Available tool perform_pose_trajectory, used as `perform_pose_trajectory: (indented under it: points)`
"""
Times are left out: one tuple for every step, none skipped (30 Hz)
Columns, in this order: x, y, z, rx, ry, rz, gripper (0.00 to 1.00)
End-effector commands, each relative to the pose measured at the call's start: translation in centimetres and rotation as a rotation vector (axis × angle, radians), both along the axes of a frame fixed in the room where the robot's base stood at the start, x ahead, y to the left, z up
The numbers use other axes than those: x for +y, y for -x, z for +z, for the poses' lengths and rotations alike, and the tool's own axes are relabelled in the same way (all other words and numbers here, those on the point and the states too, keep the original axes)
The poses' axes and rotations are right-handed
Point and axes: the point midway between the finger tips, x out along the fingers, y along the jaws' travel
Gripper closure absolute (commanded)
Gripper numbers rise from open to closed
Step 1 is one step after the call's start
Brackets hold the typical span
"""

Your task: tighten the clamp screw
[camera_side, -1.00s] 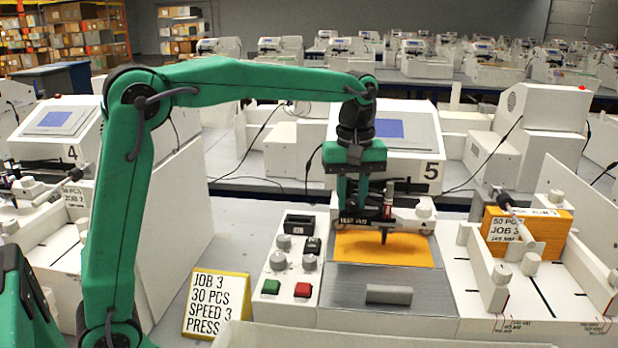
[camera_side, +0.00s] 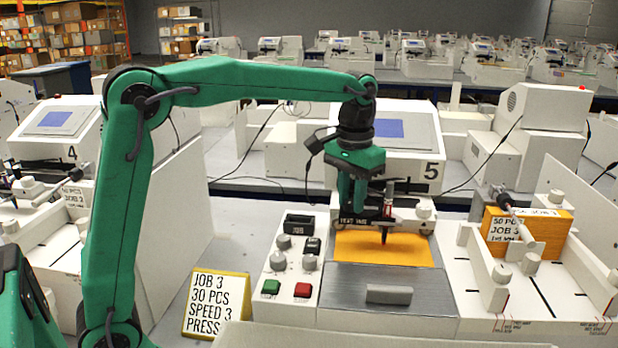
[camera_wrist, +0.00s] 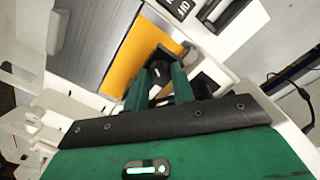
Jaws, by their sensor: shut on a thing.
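My gripper (camera_side: 353,208) points down at the pen carriage (camera_side: 398,222) of the plotter marked 5. Its green fingers also show in the wrist view (camera_wrist: 160,80), closed on a small dark part between them, where the clamp screw (camera_wrist: 160,74) sits. The fingers hide most of the screw, and in the side view I cannot make it out. The pen (camera_side: 384,236) stands upright in the carriage, just right of my fingers, its dark tip over the orange card (camera_side: 350,247). I cannot tell whether the tip touches the card.
A control panel with knobs and a green and a red button (camera_side: 302,290) lies left of the bed. A job sign (camera_side: 216,305) stands further left. A grey handle (camera_side: 389,294) is in front.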

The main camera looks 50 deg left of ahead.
Motion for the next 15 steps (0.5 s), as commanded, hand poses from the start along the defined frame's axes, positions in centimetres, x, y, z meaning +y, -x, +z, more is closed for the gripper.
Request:
perform_pose_trajectory:
  points:
    - [0.0,0.02,0.16,-0.002,0.0,-0.043,0.98]
    - [0.0,0.02,0.16,-0.002,0.0,-0.07,0.98]
    - [0.0,0.02,0.16,-0.002,0.0,-0.105,0.98]
    - [0.0,0.02,0.16,-0.002,0.0,-0.13,0.98]
    - [0.0,0.02,0.16,-0.002,0.0,-0.154,0.98]
    - [0.01,0.02,0.17,-0.002,0.0,-0.185,0.98]
    - [0.01,0.02,0.17,-0.002,0.0,-0.206,0.98]
    - [0.01,0.02,0.17,-0.002,0.0,-0.226,0.98]
    - [0.01,0.02,0.17,-0.002,0.0,-0.251,0.98]
    - [0.01,0.02,0.17,-0.002,0.0,-0.269,0.98]
    - [0.01,0.02,0.17,-0.002,0.0,-0.284,0.98]
    - [0.01,0.02,0.18,-0.002,0.0,-0.304,0.98]
    - [0.01,0.02,0.18,-0.002,0.0,-0.316,0.98]
    - [0.02,0.02,0.18,-0.002,0.0,-0.328,0.98]
    - [0.02,0.02,0.18,-0.002,0.0,-0.341,0.98]
